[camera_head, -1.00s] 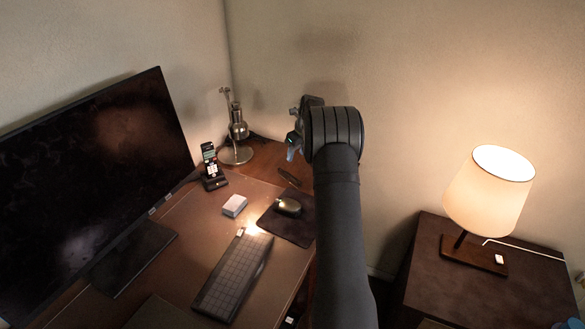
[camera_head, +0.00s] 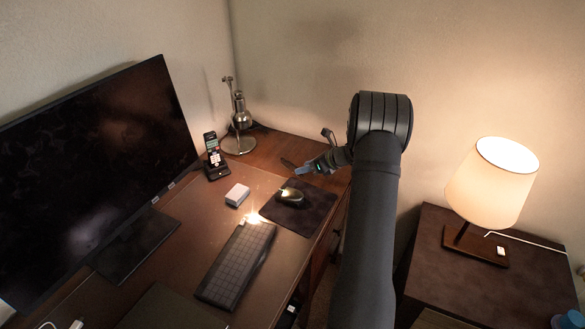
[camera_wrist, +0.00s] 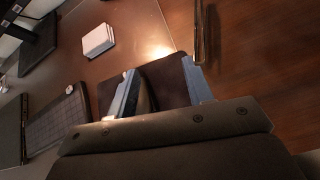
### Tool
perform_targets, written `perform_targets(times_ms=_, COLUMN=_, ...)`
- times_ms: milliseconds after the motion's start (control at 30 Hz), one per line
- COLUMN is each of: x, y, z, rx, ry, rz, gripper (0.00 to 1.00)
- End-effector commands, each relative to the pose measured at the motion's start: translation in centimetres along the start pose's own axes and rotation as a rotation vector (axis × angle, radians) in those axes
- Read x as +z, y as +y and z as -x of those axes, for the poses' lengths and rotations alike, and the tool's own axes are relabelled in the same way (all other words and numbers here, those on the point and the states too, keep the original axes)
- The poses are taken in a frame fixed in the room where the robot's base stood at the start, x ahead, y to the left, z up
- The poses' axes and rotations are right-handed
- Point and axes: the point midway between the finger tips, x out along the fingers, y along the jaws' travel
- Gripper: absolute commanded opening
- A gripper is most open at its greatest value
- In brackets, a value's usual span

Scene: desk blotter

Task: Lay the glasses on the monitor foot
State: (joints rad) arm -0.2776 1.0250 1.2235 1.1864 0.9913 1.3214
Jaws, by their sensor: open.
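A thin dark, gold-edged item, which looks like the folded glasses (camera_wrist: 199,32), lies on the wood beyond the blotter in the wrist view. In the head view it is a small dark sliver (camera_head: 288,163), too small to make out. The monitor foot (camera_head: 136,250) is a dark flat slab under the monitor, bare where it shows; it also appears at the upper left of the wrist view (camera_wrist: 38,48). My gripper (camera_wrist: 163,88) is open and empty, with its fingers over the mouse pad. The glasses lie beyond its right finger, not between the fingers.
The monitor (camera_head: 95,180) rises at left.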

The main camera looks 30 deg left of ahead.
Motion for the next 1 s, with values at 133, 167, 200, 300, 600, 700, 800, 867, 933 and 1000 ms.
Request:
perform_targets(times_ms=133, x=-2.2, y=-0.6, z=2.2, rx=-0.101, ry=-0.147, rz=0.007, gripper=0.47)
perform_targets(times_ms=167, x=-2.6, y=-0.8, z=2.7, rx=-0.127, ry=-0.170, rz=0.010, gripper=0.47)
perform_targets(times_ms=200, x=-3.2, y=-0.9, z=3.2, rx=-0.159, ry=-0.196, rz=0.013, gripper=0.47)
perform_targets(times_ms=300, x=-4.4, y=-1.4, z=4.4, rx=-0.233, ry=-0.238, rz=0.017, gripper=0.47)
perform_targets(times_ms=600, x=-5.0, y=-2.3, z=4.2, rx=-0.307, ry=-0.268, rz=0.028, gripper=0.47)
perform_targets(times_ms=700, x=-4.6, y=-2.9, z=2.3, rx=-0.305, ry=-0.267, rz=0.029, gripper=0.47)
perform_targets(times_ms=800, x=-4.0, y=-3.5, z=0.2, rx=-0.305, ry=-0.267, rz=0.030, gripper=0.47)
perform_targets(times_ms=867, x=-3.6, y=-3.9, z=-1.0, rx=-0.305, ry=-0.266, rz=0.029, gripper=0.47)
perform_targets(times_ms=933, x=-3.2, y=-4.3, z=-2.4, rx=-0.305, ry=-0.267, rz=0.029, gripper=0.47)
perform_targets(times_ms=1000, x=-2.9, y=-4.8, z=-3.6, rx=-0.306, ry=-0.267, rz=0.029, gripper=0.47)
